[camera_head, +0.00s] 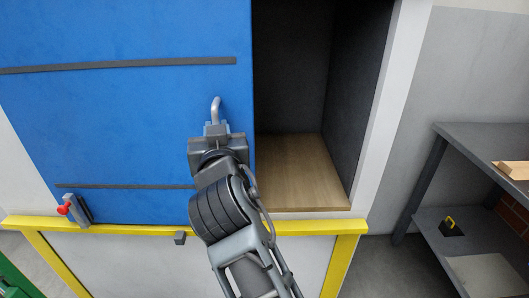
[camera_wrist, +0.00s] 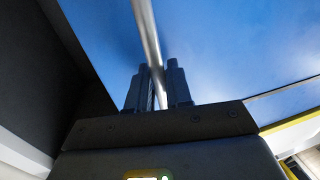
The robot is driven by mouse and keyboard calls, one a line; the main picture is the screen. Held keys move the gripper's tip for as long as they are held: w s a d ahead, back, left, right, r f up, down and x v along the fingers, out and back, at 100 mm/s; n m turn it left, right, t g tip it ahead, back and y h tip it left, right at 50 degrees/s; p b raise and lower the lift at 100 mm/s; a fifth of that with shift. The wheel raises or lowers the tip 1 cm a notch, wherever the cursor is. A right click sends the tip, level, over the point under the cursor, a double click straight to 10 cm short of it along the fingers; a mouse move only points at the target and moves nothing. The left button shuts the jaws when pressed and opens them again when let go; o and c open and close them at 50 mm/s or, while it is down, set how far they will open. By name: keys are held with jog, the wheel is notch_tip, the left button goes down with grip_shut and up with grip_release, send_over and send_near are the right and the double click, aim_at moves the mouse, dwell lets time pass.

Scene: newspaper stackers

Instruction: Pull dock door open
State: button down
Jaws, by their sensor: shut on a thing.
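The blue dock door (camera_head: 110,110) covers the left part of the opening in the head view, with an open gap to its right. Its metal handle (camera_head: 216,104) stands up near the door's right edge. My gripper (camera_head: 216,128) is at this handle, shut on it. In the wrist view the handle bar (camera_wrist: 147,35) runs down between the two fingers of my gripper (camera_wrist: 157,82), with the blue door (camera_wrist: 220,45) behind. The lower part of the handle is hidden by my gripper.
A dark compartment with a wooden floor (camera_head: 300,172) shows right of the door. A yellow ledge (camera_head: 120,228) runs below, with a red-knobbed latch (camera_head: 65,208) at the left. A grey shelf unit (camera_head: 475,135) stands at the right, with bare floor between.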

jog(key=a+b, duration=0.4)
jog(key=a, duration=0.5)
jog(key=shift+f+b, duration=0.2)
jog(key=shift+b, duration=0.1)
jog(key=shift+a+r, duration=0.15)
jog(key=shift+a, duration=0.6)
jog(key=c, duration=1.2)
grip_release()
jog(key=s+d, duration=0.1)
jog(key=s, duration=0.6)
jog(key=shift+s+d, duration=0.3)
